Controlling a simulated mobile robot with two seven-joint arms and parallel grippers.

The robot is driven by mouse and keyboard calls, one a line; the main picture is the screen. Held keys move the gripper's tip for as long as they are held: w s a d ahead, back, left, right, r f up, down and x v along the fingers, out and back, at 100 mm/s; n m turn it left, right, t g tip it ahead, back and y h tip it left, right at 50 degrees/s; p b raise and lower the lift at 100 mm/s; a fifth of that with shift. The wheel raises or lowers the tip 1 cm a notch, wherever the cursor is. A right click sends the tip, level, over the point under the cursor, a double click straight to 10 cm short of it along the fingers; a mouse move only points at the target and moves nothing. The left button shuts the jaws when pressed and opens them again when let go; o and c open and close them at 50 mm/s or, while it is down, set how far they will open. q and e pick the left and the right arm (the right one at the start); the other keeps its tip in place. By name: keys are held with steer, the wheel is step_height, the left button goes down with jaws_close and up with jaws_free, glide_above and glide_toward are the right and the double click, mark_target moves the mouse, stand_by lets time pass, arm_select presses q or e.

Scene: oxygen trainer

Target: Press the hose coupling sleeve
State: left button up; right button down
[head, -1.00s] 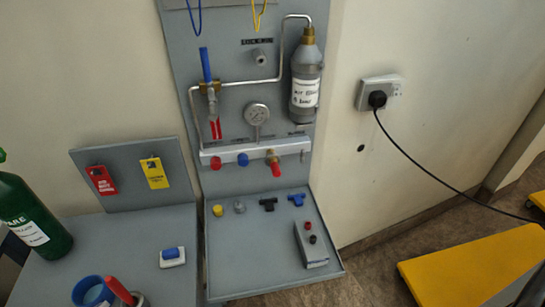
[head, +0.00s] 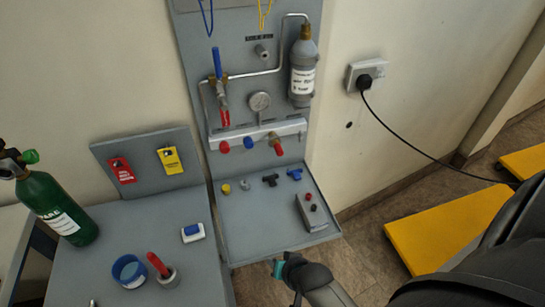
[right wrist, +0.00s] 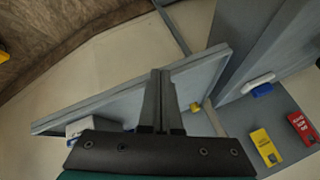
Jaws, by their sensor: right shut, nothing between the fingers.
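The grey oxygen panel (head: 237,100) stands against the wall. Its light manifold bar (head: 257,133) carries red, blue and brass-and-red fittings. The brass fitting with a red end (head: 276,145) is at the right, a blue one (head: 248,142) in the middle and a red one (head: 225,147) at the left. I cannot tell which part is the hose coupling sleeve. My right gripper (head: 279,268) is in front of and below the panel's tray, apart from the fittings. In the right wrist view its fingers (right wrist: 162,75) are together and empty. My left gripper is not in view.
The tray (head: 262,240) holds small caps, T-shaped parts and a grey button box (head: 311,212). A green bottle (head: 58,208), blue cup (head: 130,271) and red-handled item (head: 158,265) stand on the left table. A yellow platform (head: 430,230) is at right.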

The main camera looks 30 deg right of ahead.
mark_target(277, 143)
steer(key=w+d+r+m+t+h+p, duration=0.1)
steer(key=w+d+r+m+t, duration=0.1)
steer(key=r, duration=0.5)
steer(key=w+d+r+m+t+h+p, duration=0.1)
steer(key=w+d+r+m+t+h, duration=0.1)
steer(key=d+r+m, duration=0.3)
steer(key=w+d+r+m+t+h+p, duration=0.1)
steer(key=w+d+r+m+t, duration=0.1)
steer(key=w+d+r+m, duration=0.2)
step_height(277, 143, up, 6)
steer(key=m, duration=0.3)
steer(key=shift+w+t, duration=0.2)
steer(key=shift+t, duration=0.2)
steer(key=x, duration=0.8)
steer(key=b+x, duration=0.1)
steer(key=x, duration=0.3)
steer(key=shift+w+d+r, duration=0.1)
steer(key=shift+w+r, duration=0.15)
steer(key=shift+r, duration=0.1)
steer(key=shift+w+d, duration=0.2)
steer(key=shift+w, duration=0.55)
steer(key=shift+w, duration=0.1)
steer(key=shift+w+d+b, duration=0.2)
steer(key=shift+w+b, duration=0.1)
steer(key=shift+w, duration=0.3)
steer(key=shift+w+r, duration=0.1)
steer(key=shift+r, duration=0.1)
